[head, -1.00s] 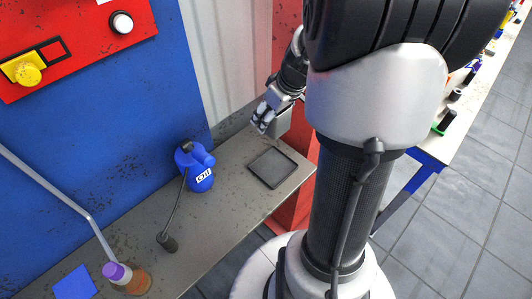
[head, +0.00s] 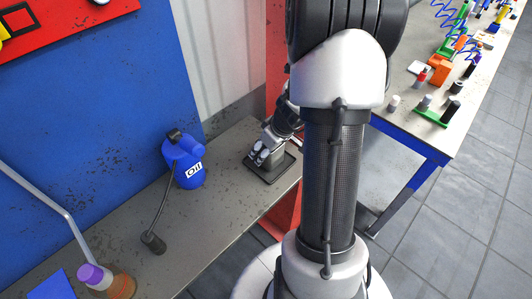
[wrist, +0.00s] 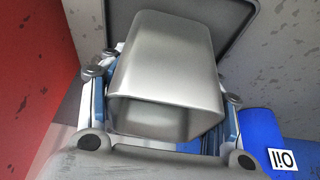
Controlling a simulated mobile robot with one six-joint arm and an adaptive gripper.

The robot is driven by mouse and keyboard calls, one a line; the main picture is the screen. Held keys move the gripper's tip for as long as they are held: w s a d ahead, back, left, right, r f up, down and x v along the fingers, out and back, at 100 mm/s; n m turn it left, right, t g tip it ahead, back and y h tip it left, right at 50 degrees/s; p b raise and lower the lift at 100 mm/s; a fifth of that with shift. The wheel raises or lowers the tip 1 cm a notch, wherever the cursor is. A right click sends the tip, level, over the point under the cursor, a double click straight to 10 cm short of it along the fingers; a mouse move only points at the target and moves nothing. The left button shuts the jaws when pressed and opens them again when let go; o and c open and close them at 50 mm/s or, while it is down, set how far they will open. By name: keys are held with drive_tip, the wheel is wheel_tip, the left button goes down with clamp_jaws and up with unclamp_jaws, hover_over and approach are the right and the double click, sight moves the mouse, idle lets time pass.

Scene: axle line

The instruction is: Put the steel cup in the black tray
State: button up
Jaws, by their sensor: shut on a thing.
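The steel cup (wrist: 165,65) fills the middle of the wrist view, with its open mouth toward the camera. My gripper (wrist: 160,120) is shut on it, with a blue-padded finger on each side. In the head view my gripper (head: 262,153) is over the black tray (head: 262,179), and the cup (head: 274,160) shows partly beside its fingers. The tray lies on the grey bench, and its dark rim also shows behind the cup in the wrist view (wrist: 232,22). I cannot tell whether the cup's base touches the tray floor.
A blue oil can (head: 185,162) with a spout stands on the bench (head: 215,205) left of the tray. A purple-capped bottle (head: 103,279) stands at the front left. A second table (head: 420,130) with several small parts is at the right.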

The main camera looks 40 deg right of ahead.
drive_tip(key=shift+f, duration=0.25)
drive_tip(key=o, duration=1.1)
drive_tip(key=shift+r, duration=0.1)
drive_tip(key=p+v, duration=0.4)
drive_tip(key=v, duration=0.8)
drive_tip(key=shift+r, duration=0.1)
